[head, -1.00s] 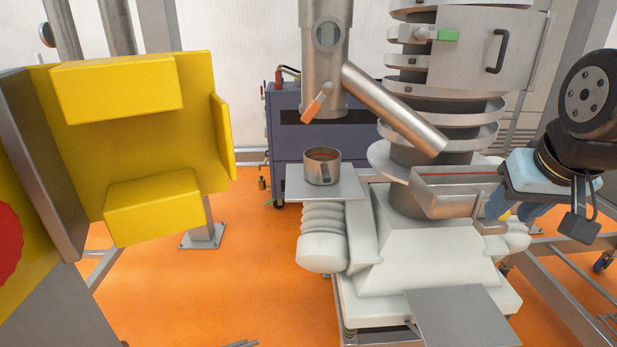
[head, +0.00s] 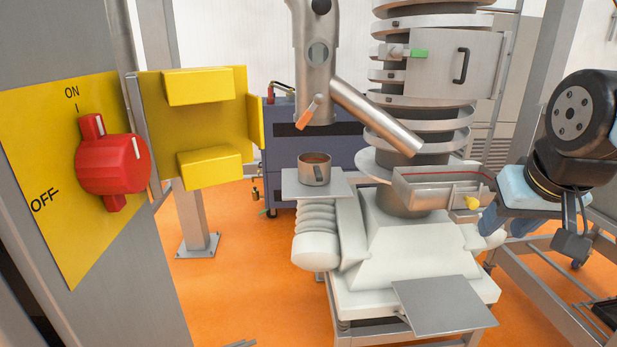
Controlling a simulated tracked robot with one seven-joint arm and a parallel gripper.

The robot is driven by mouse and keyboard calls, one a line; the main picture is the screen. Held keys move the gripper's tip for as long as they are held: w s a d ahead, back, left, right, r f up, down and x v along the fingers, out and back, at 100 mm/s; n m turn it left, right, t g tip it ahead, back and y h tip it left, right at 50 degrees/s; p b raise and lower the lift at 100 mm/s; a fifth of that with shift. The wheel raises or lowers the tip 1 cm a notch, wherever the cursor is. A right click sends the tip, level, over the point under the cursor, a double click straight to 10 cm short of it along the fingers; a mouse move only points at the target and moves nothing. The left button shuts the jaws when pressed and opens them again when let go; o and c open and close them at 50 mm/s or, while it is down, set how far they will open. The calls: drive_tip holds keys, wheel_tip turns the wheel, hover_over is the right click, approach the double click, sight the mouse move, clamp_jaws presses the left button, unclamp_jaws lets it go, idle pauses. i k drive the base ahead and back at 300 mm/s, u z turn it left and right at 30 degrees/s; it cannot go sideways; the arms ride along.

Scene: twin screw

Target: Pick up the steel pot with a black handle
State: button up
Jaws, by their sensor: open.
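The steel pot (head: 314,170) is a small cylinder with a dark handle on its front side. It stands upright on a small square metal plate (head: 318,187), below a steel pipe outlet, left of centre. Its inside looks reddish brown. My gripper (head: 508,222) is at the right, at the end of my black arm, with blue fingers partly hidden behind the wrist. It is open, well to the right of the pot and apart from it.
A steel spout (head: 315,60) with an orange-tipped lever hangs above the pot, and a slanted pipe (head: 375,115) runs right. A steel trough (head: 440,188) lies between pot and gripper. A yellow panel with a red switch (head: 110,163) stands at left. A flat plate (head: 443,303) is in front.

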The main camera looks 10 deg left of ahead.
sight(314, 168)
drive_tip(key=z, duration=0.15)
drive_tip(key=i, duration=0.95)
drive_tip(key=u, duration=0.1)
